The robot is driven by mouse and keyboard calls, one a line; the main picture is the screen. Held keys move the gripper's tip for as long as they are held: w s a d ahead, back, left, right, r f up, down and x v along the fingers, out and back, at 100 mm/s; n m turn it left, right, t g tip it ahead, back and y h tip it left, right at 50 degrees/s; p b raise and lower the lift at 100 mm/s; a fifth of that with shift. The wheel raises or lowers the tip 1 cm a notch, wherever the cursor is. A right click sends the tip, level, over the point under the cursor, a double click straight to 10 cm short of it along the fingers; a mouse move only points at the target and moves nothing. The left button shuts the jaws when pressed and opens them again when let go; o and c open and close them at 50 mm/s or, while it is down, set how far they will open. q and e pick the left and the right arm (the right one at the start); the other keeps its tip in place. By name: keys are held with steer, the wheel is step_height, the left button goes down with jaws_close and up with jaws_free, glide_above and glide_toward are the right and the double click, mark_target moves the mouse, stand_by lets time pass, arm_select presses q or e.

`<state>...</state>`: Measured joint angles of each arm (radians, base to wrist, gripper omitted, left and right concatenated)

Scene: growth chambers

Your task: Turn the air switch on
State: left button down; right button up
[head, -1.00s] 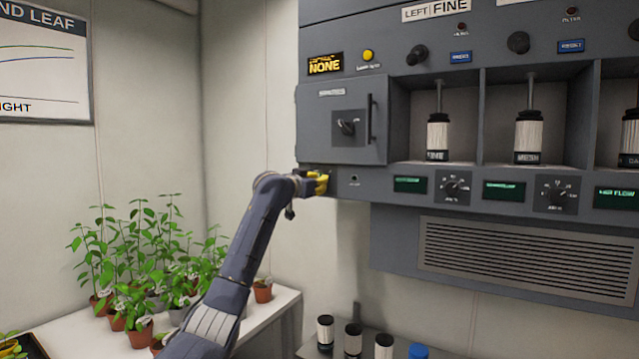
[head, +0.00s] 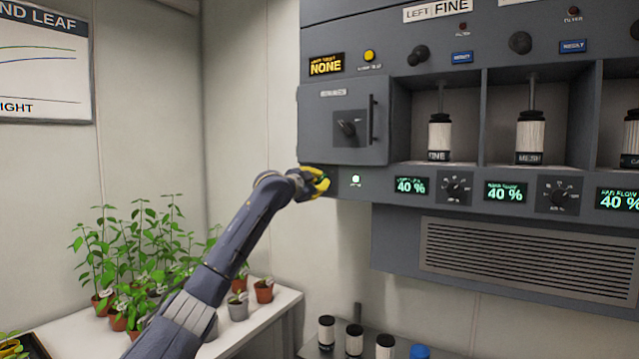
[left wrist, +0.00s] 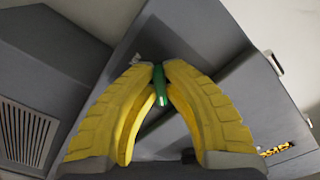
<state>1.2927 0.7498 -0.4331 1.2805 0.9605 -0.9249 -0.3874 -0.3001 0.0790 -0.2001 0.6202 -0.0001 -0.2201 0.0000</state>
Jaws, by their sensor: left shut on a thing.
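My left gripper (head: 318,182) is at the lower left corner of the grey cabinet panel, below the small door with a knob. In the left wrist view its yellow fingers (left wrist: 160,75) come together on a small green switch (left wrist: 159,88), which I take to be the air switch. The fingers hide the switch in the head view. A small lamp (head: 355,180) just right of the gripper glows. The airflow displays (head: 411,186) are lit green and read 40 %. My right gripper is not in view.
The cabinet door (head: 340,95) with its handle is right above the gripper. Dials (head: 456,188) and filter bays are to the right. Potted plants (head: 150,260) stand on a white bench at lower left. Several dark-capped canisters (head: 354,340) stand below the cabinet.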

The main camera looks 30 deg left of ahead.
arm_select(q)
steer(key=shift+r, duration=0.1)
stand_by(0.3)
steer(key=c, duration=1.5)
jaws_free()
steer(key=s, duration=1.2)
steer(key=shift+d, duration=0.1)
